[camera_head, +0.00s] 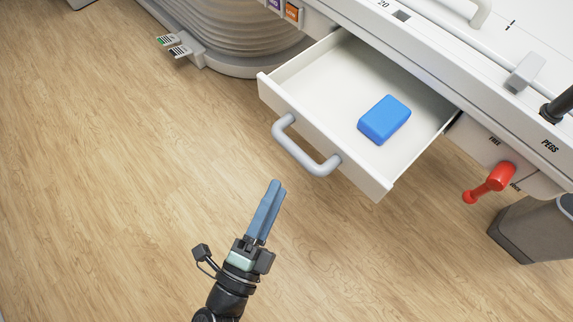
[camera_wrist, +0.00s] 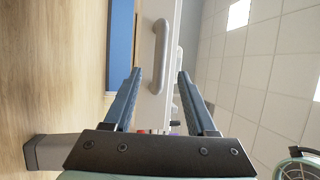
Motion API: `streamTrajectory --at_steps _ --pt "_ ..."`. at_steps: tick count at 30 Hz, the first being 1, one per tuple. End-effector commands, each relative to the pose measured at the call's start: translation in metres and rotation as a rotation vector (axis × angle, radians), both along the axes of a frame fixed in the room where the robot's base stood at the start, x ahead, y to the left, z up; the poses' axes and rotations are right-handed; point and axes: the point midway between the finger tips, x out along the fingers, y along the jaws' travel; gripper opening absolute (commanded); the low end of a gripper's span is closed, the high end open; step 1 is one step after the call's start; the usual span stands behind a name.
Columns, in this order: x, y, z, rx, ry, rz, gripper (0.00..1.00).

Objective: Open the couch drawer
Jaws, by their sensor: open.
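The couch drawer (camera_head: 285,98) is white and stands pulled out from the side of the white couch in the head view. A blue block (camera_head: 384,119) lies inside it. Its grey bar handle (camera_head: 300,152) is on the front panel; the handle also shows in the wrist view (camera_wrist: 160,55), between and beyond the fingers. My gripper (camera_head: 270,190) has blue-grey fingers and is just in front of the handle, below and left of it in the head view, apart from it. In the wrist view my gripper (camera_wrist: 160,75) is open with nothing between its fingertips.
A ribbed grey base (camera_head: 235,30) is at the upper left. The wooden floor (camera_head: 100,180) is clear at left.

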Motion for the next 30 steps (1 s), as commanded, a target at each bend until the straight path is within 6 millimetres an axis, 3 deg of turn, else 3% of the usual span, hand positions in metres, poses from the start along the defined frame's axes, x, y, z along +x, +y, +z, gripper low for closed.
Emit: streamTrajectory --at_steps 3,9,27,30 --pt "-0.017 0.01 -0.004 0.0 0.003 0.002 0.57" --pt "-0.03 0.017 -0.006 0.0 0.0 0.001 0.57" --pt "-0.03 0.017 -0.006 0.0 0.0 0.0 0.57" --pt "-0.019 0.017 0.004 -0.02 -0.019 0.016 0.57"
